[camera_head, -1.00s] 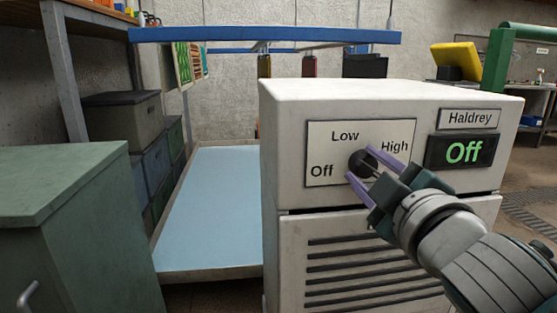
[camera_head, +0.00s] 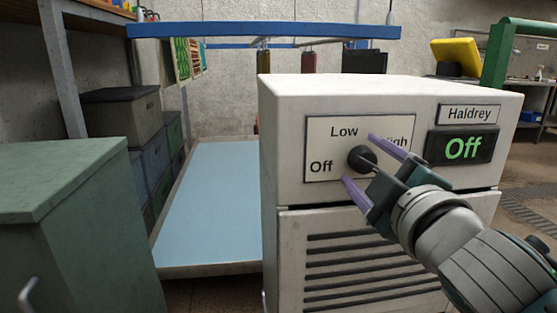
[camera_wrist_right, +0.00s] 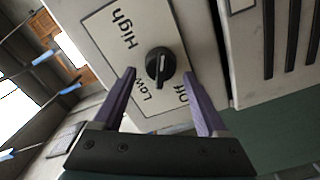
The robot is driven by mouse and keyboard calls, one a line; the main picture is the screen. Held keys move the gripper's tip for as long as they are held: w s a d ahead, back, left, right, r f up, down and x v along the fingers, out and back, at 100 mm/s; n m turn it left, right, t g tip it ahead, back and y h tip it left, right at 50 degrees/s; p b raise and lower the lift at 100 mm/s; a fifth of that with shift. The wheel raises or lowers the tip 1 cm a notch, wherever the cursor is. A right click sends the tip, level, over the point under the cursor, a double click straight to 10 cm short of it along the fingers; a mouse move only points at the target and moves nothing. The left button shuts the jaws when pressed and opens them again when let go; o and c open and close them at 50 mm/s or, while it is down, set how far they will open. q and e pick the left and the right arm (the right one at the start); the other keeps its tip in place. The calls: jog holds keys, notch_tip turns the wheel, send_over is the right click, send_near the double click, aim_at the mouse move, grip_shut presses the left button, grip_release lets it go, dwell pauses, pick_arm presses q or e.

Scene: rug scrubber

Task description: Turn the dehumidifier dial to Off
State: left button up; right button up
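The white dehumidifier (camera_head: 350,248) stands in front of me. Its black dial (camera_head: 361,159) sits on a white label plate marked Off, Low and High. The green display (camera_head: 463,149) reads Off. My right gripper (camera_head: 359,162) is open, with its purple fingers on either side of the dial and apart from it. In the right wrist view the dial (camera_wrist_right: 160,64) lies beyond the open fingertips (camera_wrist_right: 161,74), with clear gaps on both sides. A white line shows on the dial there. My left gripper is out of view.
A green cabinet (camera_head: 75,225) stands at the near left. A shallow blue-floored tray (camera_head: 215,200) lies behind it, next to stacked storage boxes (camera_head: 122,113). A blue bar (camera_head: 270,29) runs above the dehumidifier, with items hanging from it.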

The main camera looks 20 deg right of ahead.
jog(key=shift+s, duration=0.1)
jog(key=v, duration=0.9)
jog(key=shift+s+a, duration=0.15)
jog(key=shift+s, duration=0.2)
